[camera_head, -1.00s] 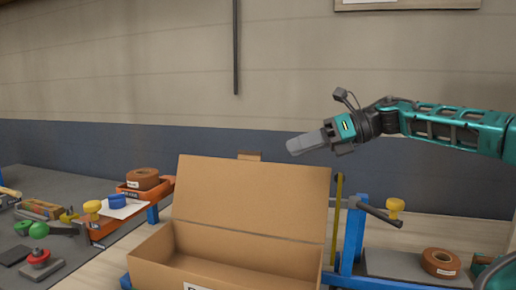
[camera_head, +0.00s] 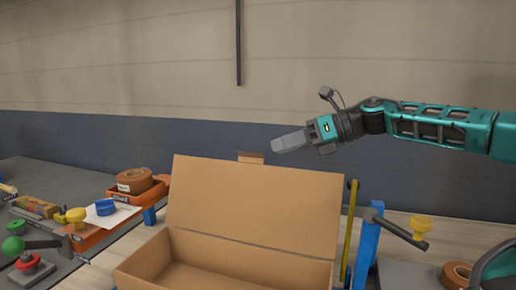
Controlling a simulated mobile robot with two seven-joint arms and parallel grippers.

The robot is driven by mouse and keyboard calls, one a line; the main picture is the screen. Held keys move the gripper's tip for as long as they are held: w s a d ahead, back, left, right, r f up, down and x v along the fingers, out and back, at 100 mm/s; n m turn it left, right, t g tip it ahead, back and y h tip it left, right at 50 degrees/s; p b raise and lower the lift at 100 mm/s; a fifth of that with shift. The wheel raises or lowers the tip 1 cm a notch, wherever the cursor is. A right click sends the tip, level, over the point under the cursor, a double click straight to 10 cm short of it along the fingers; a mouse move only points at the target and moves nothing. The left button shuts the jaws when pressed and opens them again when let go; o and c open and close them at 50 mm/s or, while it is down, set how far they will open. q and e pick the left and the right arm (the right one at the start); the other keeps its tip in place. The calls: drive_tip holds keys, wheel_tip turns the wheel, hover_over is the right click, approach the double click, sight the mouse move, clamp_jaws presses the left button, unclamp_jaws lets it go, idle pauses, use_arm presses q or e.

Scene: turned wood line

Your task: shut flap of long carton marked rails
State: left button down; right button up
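The long carton (camera_head: 215,243) stands open on the wooden bench at the bottom centre. Its inside looks empty where it shows, and its front is cut off by the lower edge. The flap (camera_head: 255,203) stands up at the carton's back, leaning slightly backward. My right gripper (camera_head: 290,142) is above the flap's top edge, pointing left, apart from the flap. Its fingers appear as one grey block, so I cannot tell a gap. My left gripper is not in view.
Blue clamp posts (camera_head: 366,245) with a yellow-knobbed bar (camera_head: 421,227) stand close right of the carton. An orange tray (camera_head: 140,187) holding a brown tape roll (camera_head: 134,180) is at the left. Tools crowd the grey mat. A small wooden block shows behind the flap.

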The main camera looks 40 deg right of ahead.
drive_tip(key=shift+p+x, duration=1.45)
drive_tip(key=shift+x, duration=1.9)
clamp_jaws()
